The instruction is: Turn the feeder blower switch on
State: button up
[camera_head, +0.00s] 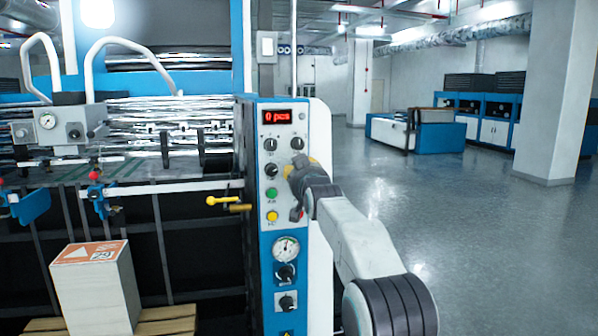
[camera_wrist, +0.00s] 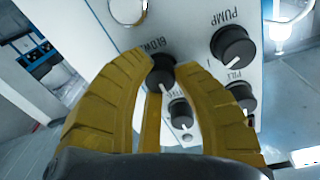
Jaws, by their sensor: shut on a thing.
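The feeder blower switch is a black rotary knob (camera_wrist: 161,76) on the white panel face, with its label partly covered but reading "BLOWE". My gripper (camera_wrist: 160,66) has its yellow fingers closed around this knob, one on each side. A white pointer mark shows low on the knob between the fingers. In the head view my gripper (camera_head: 296,169) is against the control panel (camera_head: 284,220), at the right side of the upper knobs, and it hides the blower knob there.
A PUMP knob (camera_wrist: 235,48), a PILE knob (camera_wrist: 242,97) and another knob (camera_wrist: 180,113) sit close to my fingers. A red display (camera_head: 278,117) reads "0 pcs". Green (camera_head: 271,194) and yellow (camera_head: 272,216) buttons and a gauge (camera_head: 286,249) lie below. Open floor (camera_head: 480,240) extends right.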

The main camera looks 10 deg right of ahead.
grip_shut()
jog(key=shift+m, duration=0.3)
jog(key=m+p, duration=0.1)
jog(key=m, duration=0.8)
jog(key=shift+r, duration=0.15)
jog(key=shift+a+m, duration=0.1)
jog(key=shift+m, duration=0.4)
jog(key=o, duration=0.9)
grip_release()
jog(key=shift+g, duration=0.3)
jog(key=shift+s, duration=0.1)
jog(key=s, duration=1.1)
jog(key=shift+s+a+r, duration=0.2)
jog(key=shift+s+a, duration=0.1)
jog(key=shift+s, duration=0.05)
jog(key=shift+o, duration=0.3)
